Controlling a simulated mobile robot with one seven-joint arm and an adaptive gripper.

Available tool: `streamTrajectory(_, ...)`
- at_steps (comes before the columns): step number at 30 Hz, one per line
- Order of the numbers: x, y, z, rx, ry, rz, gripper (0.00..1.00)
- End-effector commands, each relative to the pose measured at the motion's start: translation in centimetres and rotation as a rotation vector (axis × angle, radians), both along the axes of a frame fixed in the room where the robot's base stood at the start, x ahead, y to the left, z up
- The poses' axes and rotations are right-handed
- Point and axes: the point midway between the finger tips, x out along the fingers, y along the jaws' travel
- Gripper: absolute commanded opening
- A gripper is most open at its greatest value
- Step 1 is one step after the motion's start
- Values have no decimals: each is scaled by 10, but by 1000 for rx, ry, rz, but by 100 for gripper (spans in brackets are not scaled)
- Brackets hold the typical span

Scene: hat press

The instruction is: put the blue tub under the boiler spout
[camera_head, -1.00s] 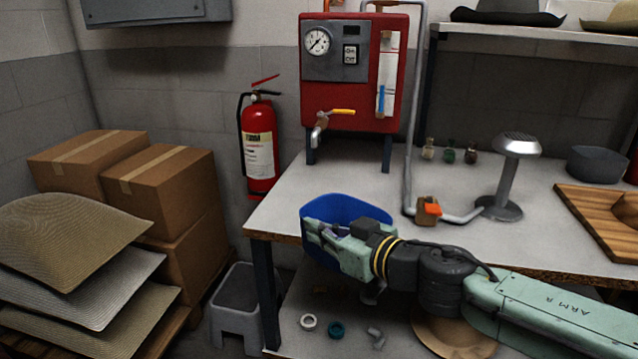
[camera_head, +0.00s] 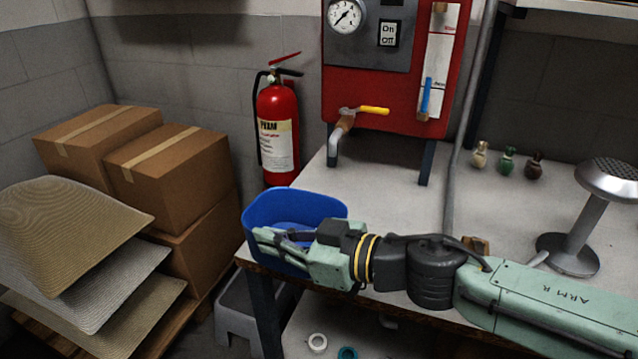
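The blue tub (camera_head: 292,206) is at the front left corner of the table, seen from above with its open top up. Its lower part overlaps the table's front edge, so it appears held off the table. My gripper (camera_head: 268,240) is at the tub's near side and seems shut on its wall; the fingertips are partly hidden. The boiler (camera_head: 390,85) is a red box on dark legs at the back of the table. Its spout (camera_head: 335,148), with a yellow-handled valve, points down above the tabletop, behind and slightly right of the tub.
The tabletop (camera_head: 385,185) below the boiler is clear. A grey pipe (camera_head: 455,170) runs down right of the boiler. Several small bottles (camera_head: 507,160) and a metal stand (camera_head: 580,225) are further right. A fire extinguisher (camera_head: 278,130) and boxes (camera_head: 170,170) are left.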

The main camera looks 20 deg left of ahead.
Motion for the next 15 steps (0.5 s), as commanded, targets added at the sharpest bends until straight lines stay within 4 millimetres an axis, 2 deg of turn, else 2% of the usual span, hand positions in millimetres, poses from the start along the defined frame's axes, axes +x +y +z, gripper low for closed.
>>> streamTrajectory(1,12,1,6,1,1,1,0)
streamTrajectory(9,85,-2,3,-1,-1,-1,0)
streamTrajectory(15,117,-3,2,0,-1,0,0)
